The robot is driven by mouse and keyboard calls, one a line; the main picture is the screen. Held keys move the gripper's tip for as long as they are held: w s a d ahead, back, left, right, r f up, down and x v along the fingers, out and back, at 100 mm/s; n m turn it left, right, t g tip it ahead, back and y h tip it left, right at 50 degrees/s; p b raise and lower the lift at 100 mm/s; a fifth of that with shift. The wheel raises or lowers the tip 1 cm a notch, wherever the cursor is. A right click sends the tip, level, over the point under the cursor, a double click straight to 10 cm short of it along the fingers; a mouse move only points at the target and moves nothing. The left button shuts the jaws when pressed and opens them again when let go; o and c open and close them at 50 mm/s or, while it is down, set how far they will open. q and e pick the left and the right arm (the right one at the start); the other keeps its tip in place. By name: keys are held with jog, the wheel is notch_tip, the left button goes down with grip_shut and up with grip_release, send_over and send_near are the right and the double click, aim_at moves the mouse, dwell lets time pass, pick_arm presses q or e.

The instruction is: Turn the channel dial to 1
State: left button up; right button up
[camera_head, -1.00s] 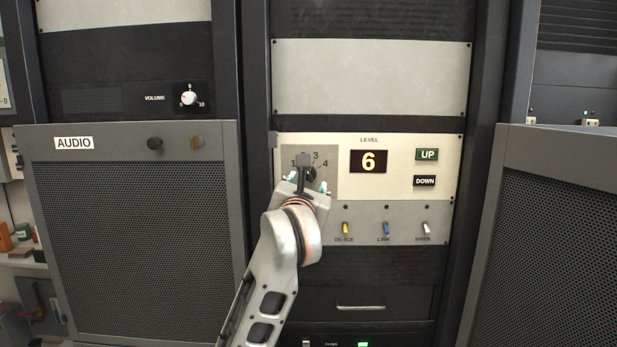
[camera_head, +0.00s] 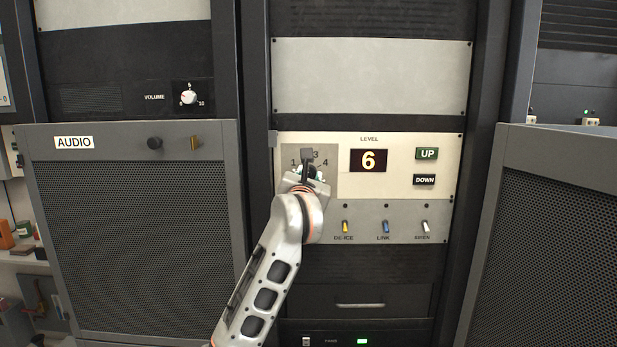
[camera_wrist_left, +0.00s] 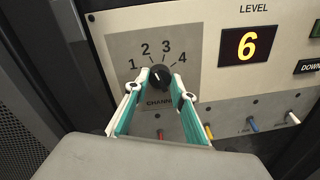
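The channel dial (camera_wrist_left: 160,75) is a round black knob on a grey square panel (camera_wrist_left: 125,48), with 1, 2, 3 and 4 printed around its upper side and CHANNEL below. A small white mark shows on the knob; I cannot tell for sure which number it points to. My left gripper (camera_wrist_left: 160,84) is open, its two teal-lined fingers reaching to either side of the dial. Whether they touch it is unclear. In the head view my left gripper (camera_head: 308,172) covers most of the dial. My right gripper is in neither view.
Right of the dial are a LEVEL display (camera_head: 368,161) reading 6, a green UP button (camera_head: 427,154) and a black DOWN button (camera_head: 424,180). Below are toggle switches, including a yellow one (camera_head: 345,227). A mesh AUDIO cabinet (camera_head: 140,250) stands at the left.

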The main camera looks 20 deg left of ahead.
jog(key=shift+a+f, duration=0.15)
pick_arm(q)
jog(key=shift+f+n+b, duration=0.1)
jog(key=shift+n+b, duration=0.2)
jog(key=shift+b, duration=0.05)
jog(key=shift+n+b, duration=0.6)
jog(key=shift+b, duration=0.05)
jog(key=shift+n+b, duration=3.05)
jog(key=shift+n, duration=0.15)
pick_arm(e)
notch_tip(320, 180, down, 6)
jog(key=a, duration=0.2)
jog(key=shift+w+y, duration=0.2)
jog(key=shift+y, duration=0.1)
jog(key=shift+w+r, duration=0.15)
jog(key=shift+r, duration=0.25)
